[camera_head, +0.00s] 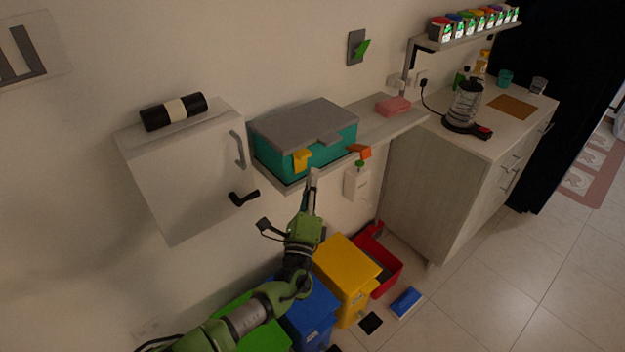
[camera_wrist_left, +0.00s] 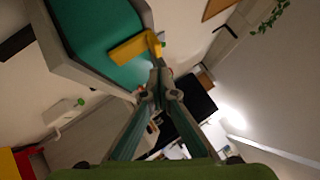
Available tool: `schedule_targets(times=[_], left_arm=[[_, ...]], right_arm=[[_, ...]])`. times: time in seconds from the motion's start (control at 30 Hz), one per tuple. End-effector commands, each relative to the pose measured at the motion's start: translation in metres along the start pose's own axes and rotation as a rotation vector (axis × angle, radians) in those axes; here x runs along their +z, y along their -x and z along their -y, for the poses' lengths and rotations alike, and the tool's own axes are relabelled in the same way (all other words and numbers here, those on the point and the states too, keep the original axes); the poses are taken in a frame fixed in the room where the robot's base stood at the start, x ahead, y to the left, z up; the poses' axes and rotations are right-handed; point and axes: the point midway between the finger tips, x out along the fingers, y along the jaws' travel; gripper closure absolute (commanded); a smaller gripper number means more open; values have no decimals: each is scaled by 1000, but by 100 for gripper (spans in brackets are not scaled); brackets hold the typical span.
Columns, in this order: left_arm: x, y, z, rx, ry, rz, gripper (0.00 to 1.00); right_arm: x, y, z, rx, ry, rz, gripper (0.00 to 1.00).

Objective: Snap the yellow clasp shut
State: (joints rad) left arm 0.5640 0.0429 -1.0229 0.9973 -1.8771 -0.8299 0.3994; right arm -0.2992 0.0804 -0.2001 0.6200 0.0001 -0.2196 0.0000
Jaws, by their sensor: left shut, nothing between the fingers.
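The yellow clasp (camera_head: 302,160) sits on the front of a teal box (camera_head: 340,146) with a grey lid (camera_head: 303,124), near the box's left end. The lid lies down over the box. In the left wrist view the yellow clasp (camera_wrist_left: 135,47) stands out against the teal wall. I cannot tell whether it is latched. My left gripper (camera_head: 314,175) is shut and empty, just below and right of the clasp. In the left wrist view the fingertips (camera_wrist_left: 159,84) are close to the clasp's end; contact is unclear. My right gripper is not in view.
The box stands on a wall shelf (camera_head: 408,125) with an orange clasp (camera_head: 360,151) sticking out at its right. A white cabinet (camera_head: 185,180) hangs to the left. Coloured bins, including a yellow one (camera_head: 345,262), stand below.

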Motion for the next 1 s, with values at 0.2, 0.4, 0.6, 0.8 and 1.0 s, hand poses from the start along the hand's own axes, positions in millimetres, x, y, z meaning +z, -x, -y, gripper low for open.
schedule_targets(times=[0.2,0.4,0.6,0.8,1.0], left_arm=[[0,30,-2,3,1,-1,100],[0,73,-2,3,1,-2,100],[0,105,-2,3,-1,-1,100],[0,117,-2,2,0,0,100],[2,121,-20,48,7,6,100]], right_arm=[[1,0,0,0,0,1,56],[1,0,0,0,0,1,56],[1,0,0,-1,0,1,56],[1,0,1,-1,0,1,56],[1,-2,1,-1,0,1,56]])
